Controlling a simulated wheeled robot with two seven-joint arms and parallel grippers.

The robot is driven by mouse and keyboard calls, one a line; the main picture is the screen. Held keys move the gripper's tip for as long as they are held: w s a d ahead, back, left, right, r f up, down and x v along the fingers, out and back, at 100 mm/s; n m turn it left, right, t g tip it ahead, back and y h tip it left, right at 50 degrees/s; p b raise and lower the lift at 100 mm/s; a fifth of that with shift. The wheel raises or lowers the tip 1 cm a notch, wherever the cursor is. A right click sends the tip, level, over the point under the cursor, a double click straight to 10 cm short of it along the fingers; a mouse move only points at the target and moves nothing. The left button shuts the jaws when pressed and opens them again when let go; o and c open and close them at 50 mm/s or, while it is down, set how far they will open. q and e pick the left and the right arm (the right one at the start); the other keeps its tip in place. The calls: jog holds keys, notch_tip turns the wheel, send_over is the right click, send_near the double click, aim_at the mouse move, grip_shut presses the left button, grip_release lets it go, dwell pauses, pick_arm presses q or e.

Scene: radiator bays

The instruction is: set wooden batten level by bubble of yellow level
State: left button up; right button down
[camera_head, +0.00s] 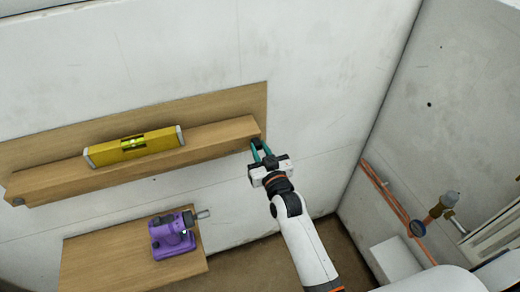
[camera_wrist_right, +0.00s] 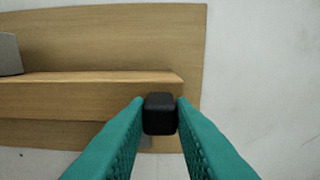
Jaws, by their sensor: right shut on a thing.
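The wooden batten (camera_head: 215,143) runs along a wooden backing board (camera_head: 230,105) on the white wall in the head view. Its right end sits higher in the picture than its left. The yellow level (camera_head: 135,147) rests on top of the batten, with a green bubble vial (camera_head: 133,142) near its middle; the bubble's exact position is too small to tell. My right gripper (camera_head: 260,150) is at the batten's right end, shut on a black knob (camera_wrist_right: 160,114), which shows between its teal fingers in the right wrist view. My left gripper is not in view.
A purple power tool (camera_head: 172,236) stands on a wooden surface (camera_head: 105,262) below the batten. Copper pipes (camera_head: 385,190), a valve (camera_head: 440,205) and a radiator (camera_head: 495,233) are on the right. The wall between batten and corner is clear.

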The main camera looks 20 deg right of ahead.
jog(key=c, duration=1.3)
grip_release()
jog(key=shift+r, duration=0.25)
jog(key=shift+o, duration=0.3)
jog(key=shift+f, duration=0.1)
jog(key=shift+s+f, duration=0.1)
jog(key=shift+s, duration=0.35)
jog(key=s+b, duration=0.2)
jog(key=s, duration=0.9)
jog(key=shift+d, duration=0.2)
